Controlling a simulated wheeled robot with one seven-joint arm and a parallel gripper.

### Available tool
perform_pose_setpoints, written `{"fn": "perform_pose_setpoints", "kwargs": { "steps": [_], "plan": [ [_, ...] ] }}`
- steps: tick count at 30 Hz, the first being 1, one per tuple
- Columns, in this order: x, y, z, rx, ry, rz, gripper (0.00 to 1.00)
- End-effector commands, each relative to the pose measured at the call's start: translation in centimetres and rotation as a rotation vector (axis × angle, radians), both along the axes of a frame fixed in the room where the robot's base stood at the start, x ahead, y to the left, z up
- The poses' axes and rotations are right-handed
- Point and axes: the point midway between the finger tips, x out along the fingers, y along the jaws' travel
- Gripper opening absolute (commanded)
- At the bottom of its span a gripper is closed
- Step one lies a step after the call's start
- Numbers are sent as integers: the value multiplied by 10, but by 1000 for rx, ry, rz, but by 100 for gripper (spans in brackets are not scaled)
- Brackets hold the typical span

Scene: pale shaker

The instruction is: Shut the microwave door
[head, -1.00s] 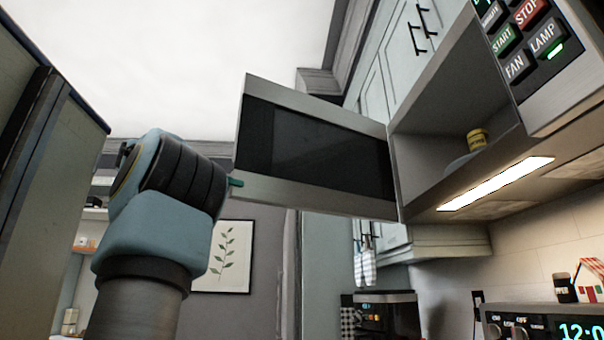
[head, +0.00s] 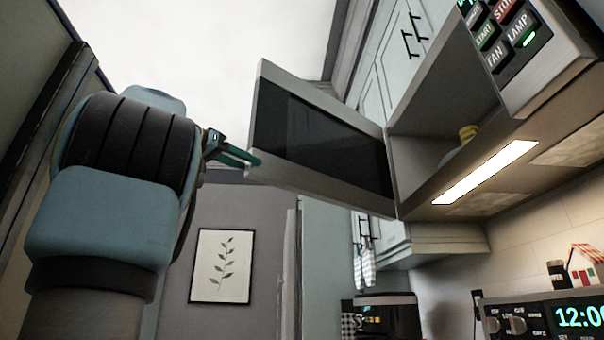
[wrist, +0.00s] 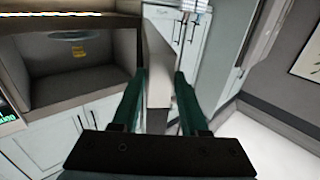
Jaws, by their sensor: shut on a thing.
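The microwave door (head: 320,140) stands wide open, reaching left from its hinge beside the microwave's open cavity (head: 440,105). It has a pale frame and a dark window. My gripper (head: 252,160) is at the door's free edge. In the wrist view its green fingers (wrist: 160,82) lie on either side of the door's edge (wrist: 157,60), shut on it. The microwave's button panel (head: 505,35) is at the upper right. Part of the far finger is hidden behind the door in the head view.
A yellow item (head: 468,132) is inside the cavity. Pale cabinets (head: 400,50) stand above and beyond the door. A tall panel (head: 35,110) rises close on the left, near my arm. The space in front of the cavity looks clear.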

Motion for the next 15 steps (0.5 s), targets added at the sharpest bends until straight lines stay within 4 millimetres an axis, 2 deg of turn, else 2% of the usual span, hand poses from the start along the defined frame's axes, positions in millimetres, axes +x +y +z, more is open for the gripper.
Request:
{"fn": "perform_pose_setpoints", "kwargs": {
  "steps": [1,6,15],
  "plan": [
    [-8,-6,-7,1,-4,1,12],
    [-26,-17,-5,2,-2,21,12],
    [-31,-19,-1,1,2,33,12]
  ]
}}
